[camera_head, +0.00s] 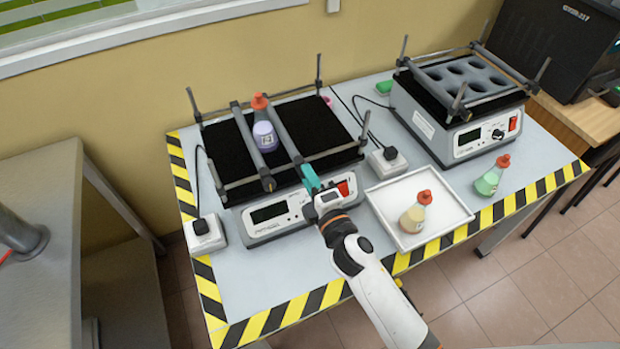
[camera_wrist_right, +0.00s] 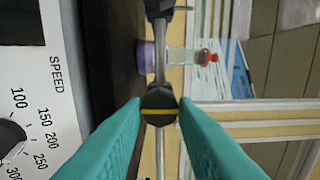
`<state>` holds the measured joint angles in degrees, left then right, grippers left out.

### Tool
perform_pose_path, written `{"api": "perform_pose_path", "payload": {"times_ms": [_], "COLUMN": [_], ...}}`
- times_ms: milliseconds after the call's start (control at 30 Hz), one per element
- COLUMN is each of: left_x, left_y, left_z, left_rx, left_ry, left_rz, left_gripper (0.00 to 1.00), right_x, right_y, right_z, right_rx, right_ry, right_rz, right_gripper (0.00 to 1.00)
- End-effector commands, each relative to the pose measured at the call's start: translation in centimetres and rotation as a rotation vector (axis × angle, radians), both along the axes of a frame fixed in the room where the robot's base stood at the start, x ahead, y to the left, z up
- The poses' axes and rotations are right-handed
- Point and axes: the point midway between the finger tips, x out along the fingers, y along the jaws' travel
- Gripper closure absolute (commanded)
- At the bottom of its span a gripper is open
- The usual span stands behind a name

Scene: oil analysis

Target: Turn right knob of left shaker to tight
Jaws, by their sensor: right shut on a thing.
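The left shaker (camera_head: 262,220) has a black mat and two clamp bars. A flask with purple liquid and a red cap (camera_head: 264,128) stands between the bars; it also shows in the wrist view (camera_wrist_right: 205,56). My right gripper (camera_head: 309,174) is at the front end of the right bar. In the wrist view its teal fingers (camera_wrist_right: 160,112) are closed around the right knob (camera_wrist_right: 160,104), a dark knob with a yellow line running across the picture. In the head view the gripper hides this knob. The left knob (camera_head: 268,184) is free. My left gripper is out of view.
A white tray (camera_head: 380,206) with a yellow-liquid flask (camera_head: 415,212) is right of my right arm. A green-liquid flask (camera_head: 490,178) stands near the second shaker (camera_head: 440,135). Power adapters (camera_head: 205,235) and metal posts flank the left shaker.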

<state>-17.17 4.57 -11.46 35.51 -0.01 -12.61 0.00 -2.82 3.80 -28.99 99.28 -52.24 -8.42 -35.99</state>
Motion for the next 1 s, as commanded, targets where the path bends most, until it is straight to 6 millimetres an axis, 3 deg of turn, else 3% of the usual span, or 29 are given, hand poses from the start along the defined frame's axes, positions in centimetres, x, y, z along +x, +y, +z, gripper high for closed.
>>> {"api": "perform_pose_path", "payload": {"times_ms": [467,500,600,1000], "left_x": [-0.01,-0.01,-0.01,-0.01], "left_y": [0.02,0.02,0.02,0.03], "left_z": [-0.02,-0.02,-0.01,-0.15], "left_rx": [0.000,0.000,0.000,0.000], "left_ry": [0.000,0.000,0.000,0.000], "left_rz": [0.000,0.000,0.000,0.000], "left_gripper": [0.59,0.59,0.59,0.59], "right_x": [-0.02,-0.02,-0.02,-0.66], "right_y": [0.02,0.02,0.02,-0.26], "right_z": [-0.06,-0.06,-0.05,-0.11], "right_rx": [0.014,0.014,0.013,0.013], "right_ry": [0.007,0.007,0.007,0.006], "right_rz": [0.000,0.000,0.000,0.000], "right_gripper": [0.97,0.71,0.55,0.53]}}
